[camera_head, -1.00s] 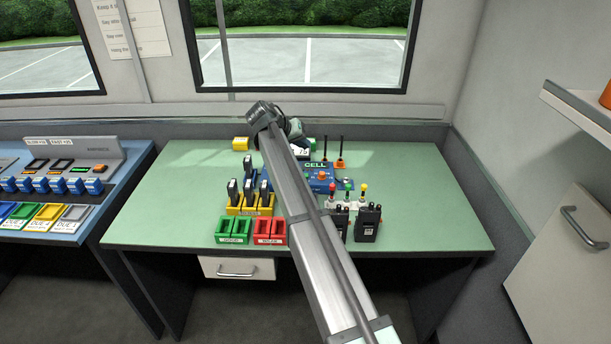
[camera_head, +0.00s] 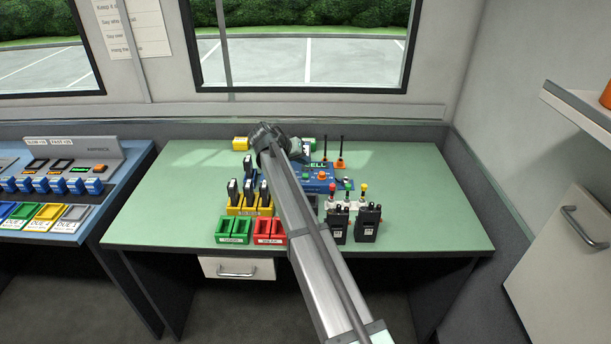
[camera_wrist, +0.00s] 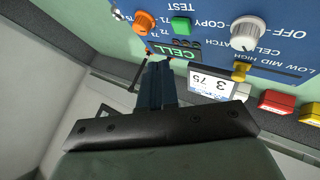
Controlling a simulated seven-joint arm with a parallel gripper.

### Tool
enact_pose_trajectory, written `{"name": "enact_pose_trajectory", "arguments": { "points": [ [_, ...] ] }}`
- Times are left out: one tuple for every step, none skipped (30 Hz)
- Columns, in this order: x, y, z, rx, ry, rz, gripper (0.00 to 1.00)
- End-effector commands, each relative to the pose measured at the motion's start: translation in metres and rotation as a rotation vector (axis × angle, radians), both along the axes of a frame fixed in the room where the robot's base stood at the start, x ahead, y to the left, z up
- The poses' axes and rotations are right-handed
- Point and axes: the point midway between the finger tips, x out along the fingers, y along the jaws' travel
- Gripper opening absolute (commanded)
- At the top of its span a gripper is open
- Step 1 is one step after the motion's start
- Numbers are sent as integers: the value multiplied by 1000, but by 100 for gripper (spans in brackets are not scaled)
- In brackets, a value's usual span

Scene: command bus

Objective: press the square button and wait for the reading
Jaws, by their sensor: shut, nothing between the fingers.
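The blue tester (camera_head: 318,187) stands on the green bench, partly covered by my arm. In the wrist view its panel (camera_wrist: 285,60) carries a green square button (camera_wrist: 180,27) between an orange knob (camera_wrist: 144,22) and a grey-white knob (camera_wrist: 247,33). A green CELL display (camera_wrist: 182,54) lies near the button, and a white screen (camera_wrist: 210,86) shows figures that look like 3.75. My gripper (camera_wrist: 158,66) is shut and empty. Its fingertips appear beside the CELL display, apart from the button in the picture; their height over the panel cannot be told. The head view hides the fingertips.
Yellow holders with dark cells (camera_head: 248,208), green bins (camera_head: 233,230) and red bins (camera_head: 270,231) stand left of my arm. Dark radios (camera_head: 367,223) and small coloured-top posts (camera_head: 347,190) stand to its right. The bench's right side is clear.

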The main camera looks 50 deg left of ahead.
Motion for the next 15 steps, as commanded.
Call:
{"name": "enact_pose_trajectory", "arguments": {
  "points": [
    [0, 0, -6, 0, 1, -1, 0],
    [0, 0, -9, 0, 1, -1, 0],
    [0, 0, -13, 0, 0, 0, 0],
    [0, 0, -16, 0, 0, 0, 0],
    [0, 0, -18, 0, 0, 0, 0],
    [0, 0, -21, -1, 0, 1, 0],
    [0, 0, -22, -1, 0, 1, 0],
    [0, 0, -24, -1, 0, 1, 0],
    [0, 0, -25, -1, 0, 1, 0],
    [0, 0, -25, 0, 0, 0, 0],
    [0, 0, -26, 0, -1, 1, 0],
    [0, 0, -26, 0, -1, 1, 0],
    [0, 0, -26, 0, -1, 1, 0],
    [0, 0, -26, 0, -1, 1, 0],
    [0, 0, -26, 0, -1, 1, 0]
  ]
}}
